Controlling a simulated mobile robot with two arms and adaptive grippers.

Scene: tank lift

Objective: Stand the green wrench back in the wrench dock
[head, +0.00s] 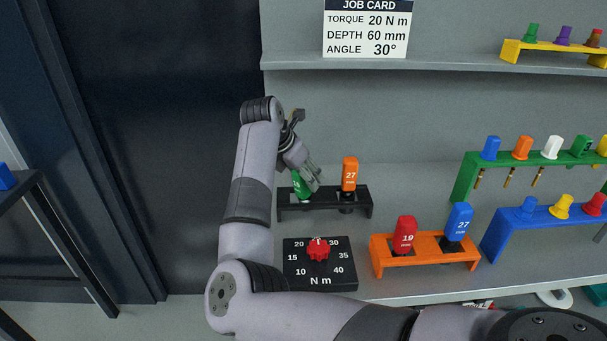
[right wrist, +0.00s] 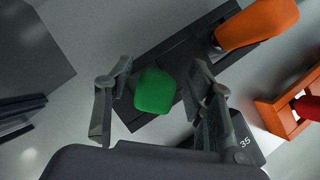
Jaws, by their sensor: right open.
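The green wrench (head: 300,187) is at the left end of the black dock (head: 325,205) on the bench, its handle up and partly hidden by my right gripper (head: 309,176). In the right wrist view, the green handle (right wrist: 155,91) lies between the two spread fingers of my right gripper (right wrist: 161,76), with a gap on each side. The black dock (right wrist: 185,58) runs behind it. How deep the wrench sits in its slot is hidden. My left gripper is not in view.
An orange wrench marked 27 (head: 349,174) stands in the dock's right slot, close beside my gripper. A torque dial (head: 319,264) is in front. An orange rack (head: 425,254) holds red and blue wrenches. Green (head: 465,178) and blue (head: 497,237) racks stand farther right.

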